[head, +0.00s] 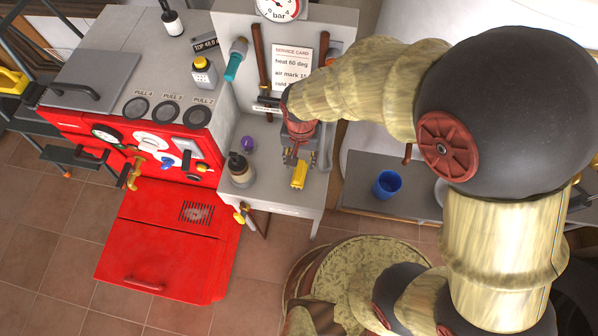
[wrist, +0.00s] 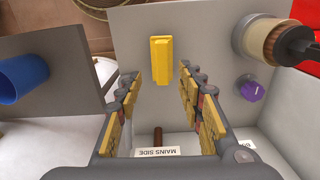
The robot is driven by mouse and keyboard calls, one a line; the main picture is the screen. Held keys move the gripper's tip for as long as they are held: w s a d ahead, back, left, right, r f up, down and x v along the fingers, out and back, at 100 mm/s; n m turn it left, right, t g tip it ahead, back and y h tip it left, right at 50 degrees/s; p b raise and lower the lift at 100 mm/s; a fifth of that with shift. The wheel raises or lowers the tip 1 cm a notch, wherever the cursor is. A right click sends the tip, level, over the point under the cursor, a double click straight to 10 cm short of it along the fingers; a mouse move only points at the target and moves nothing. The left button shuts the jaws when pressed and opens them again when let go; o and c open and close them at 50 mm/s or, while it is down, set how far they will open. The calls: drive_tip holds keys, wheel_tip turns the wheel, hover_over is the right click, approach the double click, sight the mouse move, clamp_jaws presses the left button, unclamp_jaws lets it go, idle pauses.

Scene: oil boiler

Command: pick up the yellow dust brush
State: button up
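A yellow block-shaped thing, which I take to be the dust brush, lies on the grey shelf. It shows in the head view (head: 299,175) just below my gripper (head: 297,158), and in the wrist view (wrist: 160,60) near the shelf's edge. No bristles can be made out. My gripper (wrist: 159,82) is open, with its yellow-padded fingers spread left and right. In the wrist view the brush appears between and beyond the fingertips. I see no contact. The gripper partly hides the brush's far end in the head view.
The grey shelf (head: 284,199) also holds a dark-capped jar (head: 240,170) and a purple knob (head: 248,143) left of the brush. A blue cup (head: 387,184) stands on a lower surface at right. The red boiler (head: 160,240) is at left. A back panel with tools rises behind.

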sight(299, 172)
drive_tip(key=f+b, duration=0.1)
drive_tip(key=f, duration=0.1)
drive_tip(key=f+b, duration=0.1)
drive_tip(key=f, duration=0.2)
drive_tip(key=f+b, duration=0.1)
drive_tip(key=f, duration=0.1)
drive_tip(key=shift+s+a+f, duration=0.15)
drive_tip(key=shift+s+a, duration=0.1)
drive_tip(key=shift+c, duration=0.4)
clamp_jaws()
